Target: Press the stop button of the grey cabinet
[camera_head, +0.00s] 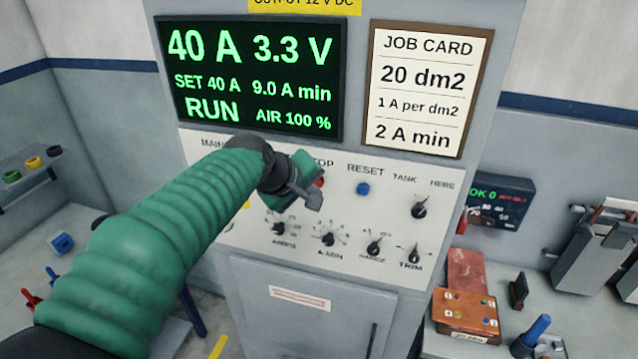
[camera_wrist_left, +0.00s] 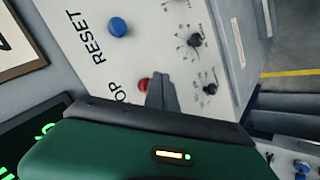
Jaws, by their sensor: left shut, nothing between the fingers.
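The grey cabinet (camera_head: 235,257) stands in front of me with a white control panel. Its red stop button (camera_head: 320,182) shows just past my left gripper, under the partly covered label ending in "OP". In the left wrist view the red button (camera_wrist_left: 144,84) sits right beside the fingertips, partly hidden by them. My left gripper (camera_head: 314,203) is shut and empty, close to the panel; it also shows in the left wrist view (camera_wrist_left: 160,78). I cannot tell whether it touches the button. The cabinet display (camera_head: 250,85) reads RUN, 40 A, 3.3 V. My right gripper is out of view.
The blue reset button (camera_head: 362,188) is just right of the stop button. Several black knobs, such as the trim knob (camera_head: 413,253), line the panel below. A job card (camera_head: 425,90) hangs beside the display. A bench (camera_head: 450,345) with small items stands at right.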

